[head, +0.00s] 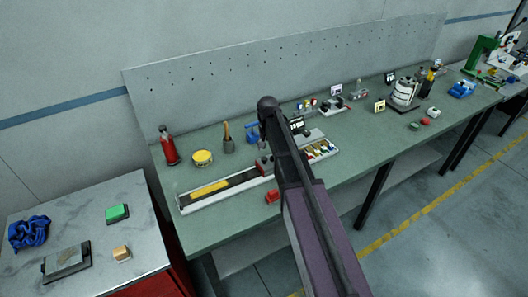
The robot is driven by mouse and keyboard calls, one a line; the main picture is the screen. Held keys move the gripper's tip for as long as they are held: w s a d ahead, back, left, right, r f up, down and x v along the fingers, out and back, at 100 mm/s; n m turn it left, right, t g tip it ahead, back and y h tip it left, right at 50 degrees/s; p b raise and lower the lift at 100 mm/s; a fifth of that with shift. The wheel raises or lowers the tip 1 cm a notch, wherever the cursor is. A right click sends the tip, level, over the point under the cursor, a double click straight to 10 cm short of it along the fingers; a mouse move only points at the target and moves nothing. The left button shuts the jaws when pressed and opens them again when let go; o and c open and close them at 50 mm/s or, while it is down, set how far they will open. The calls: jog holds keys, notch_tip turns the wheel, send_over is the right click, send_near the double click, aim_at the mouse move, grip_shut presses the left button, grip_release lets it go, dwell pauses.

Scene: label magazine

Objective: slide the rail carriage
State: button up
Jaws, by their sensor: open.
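A long pale rail tray (186,207) lies on the green bench, left of my arm. It has a dark track with a yellow strip (210,188) along its left part. A small red block with a dark top (265,167), seemingly the rail carriage, sits at the rail's right end, close beside my arm in the picture. My dark and purple arm rises from the bottom and covers the bench just right of it. My gripper cannot be made out; it seems hidden behind my arm, so its distance from the carriage cannot be told.
A separate red block (272,196) lies near the bench's front edge. Behind the rail stand a red bottle (168,147), a yellow tin (203,158) and a brush in a dark pot (228,143). A case of coloured pieces (320,151) lies right of my arm. A pegboard closes the back.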

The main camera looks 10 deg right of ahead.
notch_tip(320, 180, up, 2)
jog(key=m+p, duration=0.1)
jog(key=p, duration=0.1)
send_over(265, 158)
jog(key=shift+a+r, duration=0.1)
jog(key=shift+r, duration=0.1)
jog(key=shift+f+b, duration=0.2)
jog(key=shift+b, duration=0.25)
notch_tip(265, 158, down, 13)
jog(key=b, duration=1.3)
jog(key=shift+f, duration=0.2)
grip_shut()
